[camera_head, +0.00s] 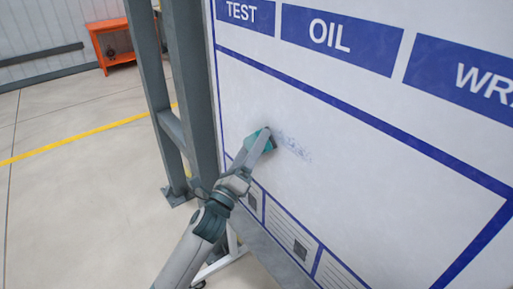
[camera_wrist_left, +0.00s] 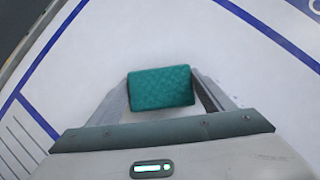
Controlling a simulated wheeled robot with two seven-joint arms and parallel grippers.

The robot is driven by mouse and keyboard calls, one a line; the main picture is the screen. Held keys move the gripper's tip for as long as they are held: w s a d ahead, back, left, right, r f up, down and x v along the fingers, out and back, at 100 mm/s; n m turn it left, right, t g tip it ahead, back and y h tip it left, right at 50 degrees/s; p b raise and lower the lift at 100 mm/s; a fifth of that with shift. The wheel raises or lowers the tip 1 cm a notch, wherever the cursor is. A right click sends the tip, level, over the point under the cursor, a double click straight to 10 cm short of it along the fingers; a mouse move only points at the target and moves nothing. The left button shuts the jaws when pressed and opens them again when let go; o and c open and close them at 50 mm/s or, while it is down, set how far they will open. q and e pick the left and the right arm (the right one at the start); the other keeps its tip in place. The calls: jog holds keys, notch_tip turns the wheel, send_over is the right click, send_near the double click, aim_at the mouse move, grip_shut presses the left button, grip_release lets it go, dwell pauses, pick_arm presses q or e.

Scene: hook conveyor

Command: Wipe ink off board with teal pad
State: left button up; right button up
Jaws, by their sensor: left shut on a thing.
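The white board (camera_head: 360,155) with blue lines and headings fills the right of the head view. A patch of faint blue ink (camera_head: 293,146) is smeared on it. My left gripper (camera_head: 263,141) is at the board, just left of the ink. It is shut on the teal pad (camera_head: 266,147). In the left wrist view the teal pad (camera_wrist_left: 161,87) sits between the two fingers, facing the board (camera_wrist_left: 190,40). The pad appears at or very near the board surface; contact cannot be told. No ink shows in the wrist view. My right gripper is not in view.
A grey steel post (camera_head: 190,80) stands at the board's left edge. A grey ledge (camera_head: 275,255) runs along the board's bottom. An orange stand (camera_head: 115,45) is far back left. The floor (camera_head: 80,190) at left is clear, with a yellow line.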

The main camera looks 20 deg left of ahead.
aim_at(253, 137)
pick_arm(q)
jog(key=shift+r, duration=0.1)
jog(key=shift+r+p, duration=1.25)
jog(key=shift+r, duration=0.25)
jog(key=shift+d, duration=0.15)
jog(key=shift+s+d, duration=1.1)
jog(key=shift+d, duration=0.15)
jog(key=shift+s+d+f, duration=0.1)
jog(key=shift+s+d+p, duration=0.3)
jog(key=shift+d, duration=0.1)
jog(key=shift+s+d, duration=0.65)
jog(key=shift+d, duration=0.2)
jog(key=shift+s+d, duration=0.1)
jog(key=shift+d, duration=0.05)
